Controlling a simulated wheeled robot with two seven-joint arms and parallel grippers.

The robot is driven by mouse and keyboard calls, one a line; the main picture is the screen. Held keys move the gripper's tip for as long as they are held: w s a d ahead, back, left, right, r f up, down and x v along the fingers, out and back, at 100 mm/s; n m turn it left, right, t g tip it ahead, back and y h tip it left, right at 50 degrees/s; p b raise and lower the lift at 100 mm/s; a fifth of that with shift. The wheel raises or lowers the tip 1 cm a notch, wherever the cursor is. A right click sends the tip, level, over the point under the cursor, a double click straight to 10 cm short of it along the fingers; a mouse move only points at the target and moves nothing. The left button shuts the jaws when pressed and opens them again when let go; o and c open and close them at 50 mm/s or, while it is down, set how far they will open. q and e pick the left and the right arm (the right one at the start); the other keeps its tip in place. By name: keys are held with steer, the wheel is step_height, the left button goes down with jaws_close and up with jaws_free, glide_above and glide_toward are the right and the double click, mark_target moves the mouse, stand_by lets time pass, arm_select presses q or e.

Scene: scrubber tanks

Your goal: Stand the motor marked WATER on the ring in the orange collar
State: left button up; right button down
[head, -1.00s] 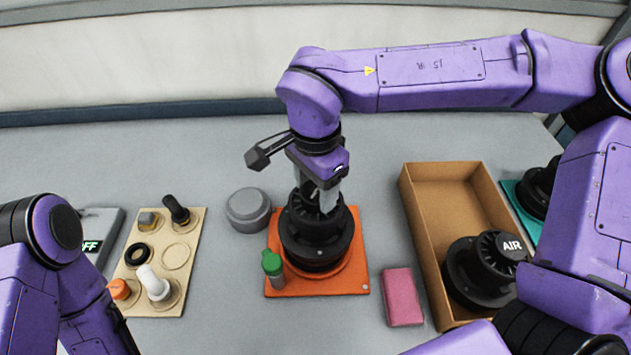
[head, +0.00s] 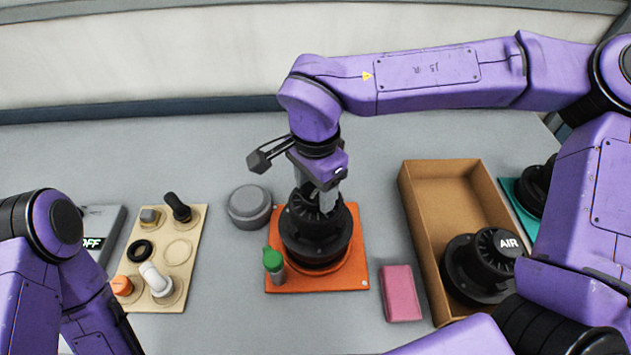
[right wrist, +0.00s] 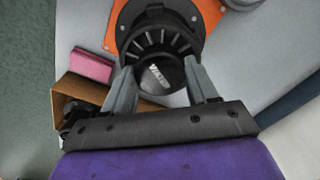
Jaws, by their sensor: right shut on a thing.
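The black motor (head: 318,240) is upright over the orange collar plate (head: 347,274), inside or just above the collar; I cannot tell whether it touches the ring, which is hidden under it. In the right wrist view its cap (right wrist: 163,74) carries white lettering, partly readable as WATER. My right gripper (head: 323,200) is shut on the motor's top from above, with one finger on each side of the cap in the right wrist view (right wrist: 163,88). My left arm shows at the lower left, but its gripper is out of view.
A green-capped bottle (head: 274,264) stands on the orange plate's left front. A grey round lidded pot (head: 249,206) is to the left, a pink block (head: 401,293) to the right. A cardboard box (head: 424,215) holds the AIR motor (head: 482,265). A wooden tray (head: 190,240) holds several small parts.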

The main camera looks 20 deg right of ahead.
steer(key=shift+f+p, duration=0.4)
steer(key=shift+f, duration=0.45)
stand_by(0.8)
stand_by(0.3)
steer(key=shift+p, duration=0.3)
steer(key=shift+f, duration=0.3)
stand_by(0.4)
steer(key=shift+c, duration=1.1)
jaws_free()
steer(key=shift+o, duration=1.1)
steer(key=shift+s+f, duration=0.1)
